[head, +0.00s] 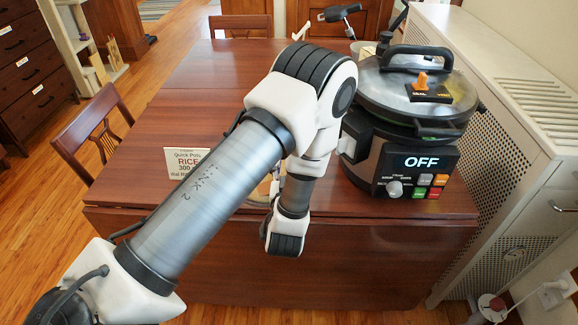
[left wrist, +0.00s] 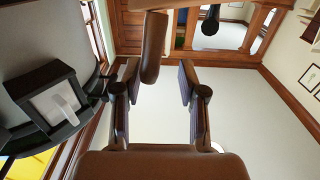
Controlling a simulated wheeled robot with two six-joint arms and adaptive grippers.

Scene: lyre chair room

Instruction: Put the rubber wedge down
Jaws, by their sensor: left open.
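I cannot make out the rubber wedge for certain in either view. In the left wrist view my left gripper (left wrist: 160,85) has its two fingers apart, with a clear gap between them. A brown rounded oblong piece (left wrist: 153,47) shows beyond the left finger; I cannot tell whether it is the wedge or part of the gripper. In the head view my left arm reaches from the lower left over the table and bends down near its front edge; its fingers cannot be made out there. My right gripper is not in view.
The brown table (head: 200,85) has a large pressure cooker (head: 405,150) marked OFF at its right, with an orange piece (head: 421,84) on the lid. A Quick Pots card (head: 187,163) stands left of my arm. The table's far left is clear. A chair (head: 92,130) is at the left.

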